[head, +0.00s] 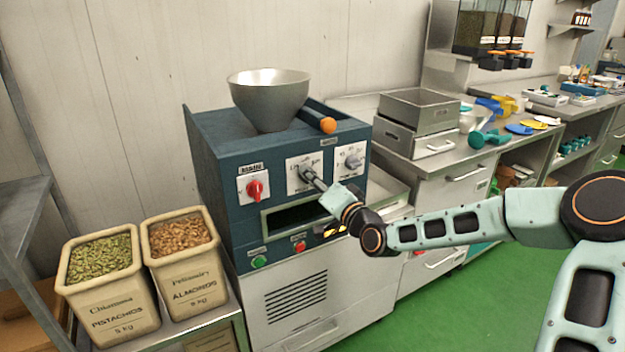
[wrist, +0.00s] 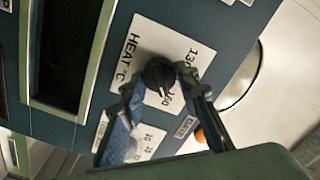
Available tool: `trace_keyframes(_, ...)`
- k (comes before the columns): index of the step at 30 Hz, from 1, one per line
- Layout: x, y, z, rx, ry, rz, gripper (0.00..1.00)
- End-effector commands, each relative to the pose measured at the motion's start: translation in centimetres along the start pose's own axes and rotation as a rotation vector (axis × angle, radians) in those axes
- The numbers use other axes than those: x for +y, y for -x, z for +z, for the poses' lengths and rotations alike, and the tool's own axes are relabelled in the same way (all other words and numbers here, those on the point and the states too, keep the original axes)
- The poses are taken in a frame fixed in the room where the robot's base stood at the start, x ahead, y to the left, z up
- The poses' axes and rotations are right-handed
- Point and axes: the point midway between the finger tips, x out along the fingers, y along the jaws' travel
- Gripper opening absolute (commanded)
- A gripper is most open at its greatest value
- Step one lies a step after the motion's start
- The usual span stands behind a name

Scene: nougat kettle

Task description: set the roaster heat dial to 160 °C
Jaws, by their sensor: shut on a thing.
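The roaster heat dial (wrist: 158,72) is a black knob on a white plate marked "HEAT °C" in the wrist view. The numbers 130 and 160 show on the plate, the 160 partly covered by a finger. A pale mark on the knob points roughly toward the 160; its exact alignment is hard to tell. My gripper (wrist: 157,86) is shut on the knob, one blue-padded finger on each side. In the head view the heat dial's plate (head: 293,178) is the middle one on the blue roaster panel (head: 220,160), with my gripper (head: 314,180) at its knob.
A red switch (head: 256,189) sits left of the heat dial and another grey dial (head: 352,161) sits right. A metal hopper (head: 268,98) tops the roaster. Pistachio (head: 105,290) and almond (head: 185,265) bins stand at left. Green floor at right is clear.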

Motion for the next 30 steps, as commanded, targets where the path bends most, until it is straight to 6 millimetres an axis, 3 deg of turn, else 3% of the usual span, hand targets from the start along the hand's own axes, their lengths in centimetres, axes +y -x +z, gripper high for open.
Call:
trace_keyframes(3,0.0,0.0,0.1,-0.001,-0.002,0.001,0.05)
trace_keyframes(4,0.0,0.0,0.1,-0.001,-0.002,0.001,0.30)
trace_keyframes(9,0.0,0.0,0.1,-0.001,-0.001,0.000,0.47)
trace_keyframes(20,0.1,0.6,0.0,0.000,0.001,0.001,0.47)
trace_keyframes(30,0.1,6.5,-0.1,0.001,0.001,0.003,0.47)
